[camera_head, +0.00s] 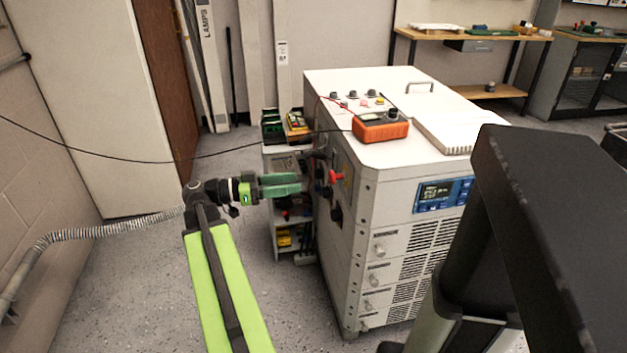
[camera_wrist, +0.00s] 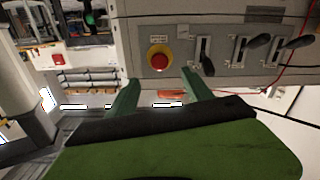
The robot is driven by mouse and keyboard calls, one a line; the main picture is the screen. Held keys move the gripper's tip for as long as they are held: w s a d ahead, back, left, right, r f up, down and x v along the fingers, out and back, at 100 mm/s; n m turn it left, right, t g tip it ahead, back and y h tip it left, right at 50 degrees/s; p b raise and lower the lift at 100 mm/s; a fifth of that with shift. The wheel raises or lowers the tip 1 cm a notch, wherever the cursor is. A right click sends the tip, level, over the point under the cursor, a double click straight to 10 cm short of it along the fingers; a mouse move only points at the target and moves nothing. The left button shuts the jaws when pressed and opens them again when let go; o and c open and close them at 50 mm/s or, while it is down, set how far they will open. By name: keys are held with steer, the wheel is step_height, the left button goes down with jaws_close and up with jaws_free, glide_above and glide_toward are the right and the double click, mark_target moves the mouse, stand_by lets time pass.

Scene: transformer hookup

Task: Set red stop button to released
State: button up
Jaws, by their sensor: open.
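The red stop button (camera_wrist: 158,58) is a round red cap on a yellow ring. It sits on a grey panel in the wrist view, just beyond and between my fingertips. My gripper (camera_wrist: 157,77) is open, with its two green fingers apart and nothing between them. In the head view my gripper (camera_head: 299,184) points right at the left side of the white cabinet (camera_head: 385,165). A red part (camera_head: 337,176) shows on that side, but I cannot tell whether it is the button. Whether the button is pressed in or out cannot be told.
Slots with black levers (camera_wrist: 258,42) are right of the button in the wrist view. An orange meter (camera_head: 381,126) with thin leads lies on the cabinet top. A small shelf unit (camera_head: 283,150) stands behind my gripper. Open floor lies to the left.

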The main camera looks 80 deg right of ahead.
steer(key=v, duration=0.6)
